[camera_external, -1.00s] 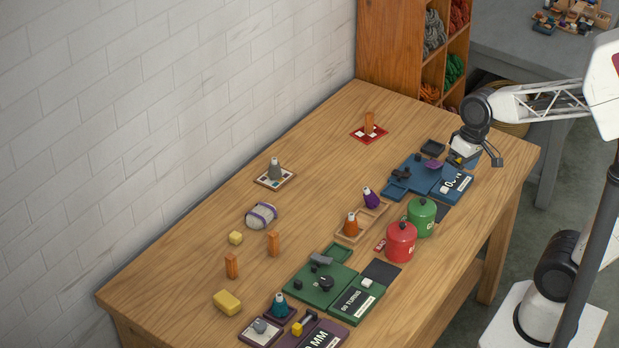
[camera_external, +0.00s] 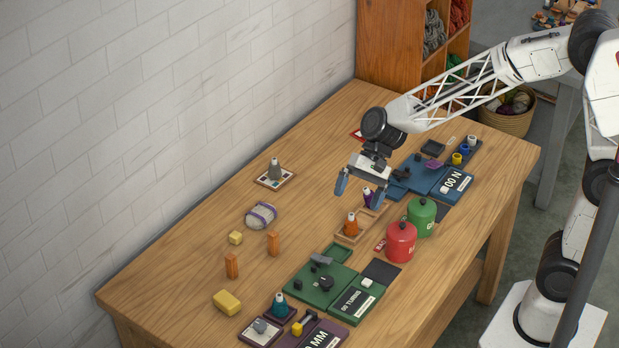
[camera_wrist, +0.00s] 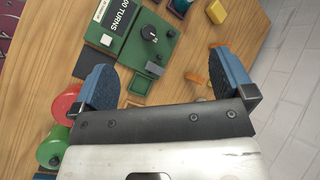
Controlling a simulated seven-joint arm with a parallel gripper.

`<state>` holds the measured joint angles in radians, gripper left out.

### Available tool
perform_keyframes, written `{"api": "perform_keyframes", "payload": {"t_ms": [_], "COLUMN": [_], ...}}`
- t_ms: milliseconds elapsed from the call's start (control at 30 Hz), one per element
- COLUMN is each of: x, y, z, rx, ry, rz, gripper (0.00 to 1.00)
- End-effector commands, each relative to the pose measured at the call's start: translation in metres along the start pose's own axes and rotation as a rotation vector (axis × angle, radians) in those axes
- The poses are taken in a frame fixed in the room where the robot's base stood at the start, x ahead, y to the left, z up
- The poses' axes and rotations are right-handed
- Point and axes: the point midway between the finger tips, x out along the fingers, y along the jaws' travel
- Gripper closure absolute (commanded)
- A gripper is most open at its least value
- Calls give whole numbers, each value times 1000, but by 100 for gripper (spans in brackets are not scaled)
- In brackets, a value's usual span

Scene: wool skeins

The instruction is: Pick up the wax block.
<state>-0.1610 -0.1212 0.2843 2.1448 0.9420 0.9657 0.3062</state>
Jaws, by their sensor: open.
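Two yellow blocks lie on the wooden table: a larger one (camera_external: 227,302) near the front left and a small one (camera_external: 235,238) further back, beside a grey and purple skein. I cannot tell which is the wax block. The larger yellow block also shows at the top right of the wrist view (camera_wrist: 232,14). My gripper (camera_external: 360,192) is open and empty, in the air above the middle of the table, well to the right of both blocks. Its two blue fingers show spread apart in the wrist view (camera_wrist: 162,68).
Two orange posts (camera_external: 273,243) (camera_external: 231,265) stand near the small block. A green device (camera_external: 322,283) and red (camera_external: 401,242) and green (camera_external: 421,217) canisters stand along the table's right side. A white brick wall (camera_external: 150,120) runs along the left. The table's left part is mostly clear.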

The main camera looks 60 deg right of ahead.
Motion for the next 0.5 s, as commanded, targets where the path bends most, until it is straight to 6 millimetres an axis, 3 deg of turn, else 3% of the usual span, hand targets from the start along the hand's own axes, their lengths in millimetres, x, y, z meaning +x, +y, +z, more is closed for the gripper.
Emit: {"api": "perform_keyframes", "payload": {"t_ms": [500], "x": [115], "y": [-79], "z": [-61], "rx": [388], "ry": [-182], "rz": [-158], "gripper": [0]}}
